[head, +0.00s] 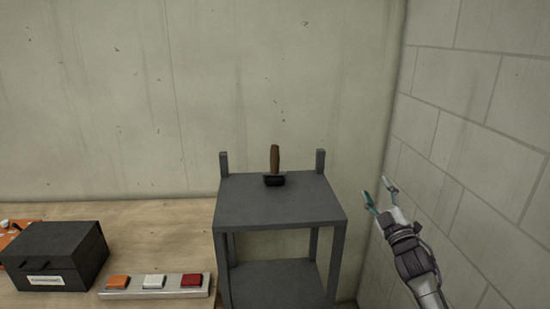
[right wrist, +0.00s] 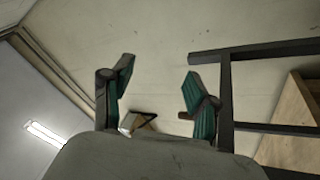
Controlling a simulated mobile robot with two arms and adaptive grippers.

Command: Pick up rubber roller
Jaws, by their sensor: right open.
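The rubber roller has a brown wooden handle and a black roller head (head: 274,180). My right gripper (head: 376,190) is to the right of the stand, apart from the roller, open and empty. In the right wrist view its two teal-padded fingers (right wrist: 158,82) are spread with nothing held between them. I cannot make out the roller for certain in that view. My left gripper is not in view.
A wooden bench (head: 150,232) stands left of the stand, carrying a black box (head: 75,256) and a tray (head: 155,293) with orange, white and red blocks. The stand has two short posts at its back and a lower shelf (head: 275,280). A block wall (head: 480,120) is close on the right.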

